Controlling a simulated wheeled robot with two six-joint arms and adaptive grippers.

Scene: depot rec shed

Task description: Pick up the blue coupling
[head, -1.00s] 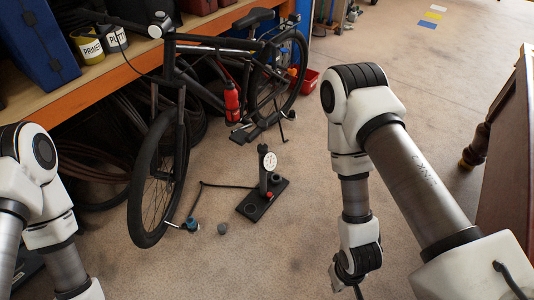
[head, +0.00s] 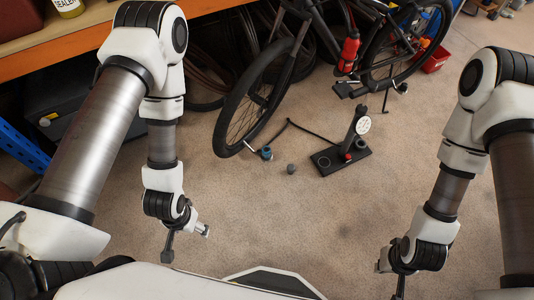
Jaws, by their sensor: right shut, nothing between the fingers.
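The blue coupling (head: 266,153) lies on the floor beside the bike's front wheel, near the end of the black hose of a floor pump (head: 342,160). A small grey round piece (head: 291,169) lies just right of it. My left gripper (head: 168,257) hangs to the left of the coupling and nearer to me, apart from it; its fingers show edge-on, so the opening is unclear. My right gripper (head: 399,290) is shut and empty at the lower right, well away from the coupling.
A red bin (head: 435,60) sits at the far right. The floor (head: 290,220) between my grippers is clear.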

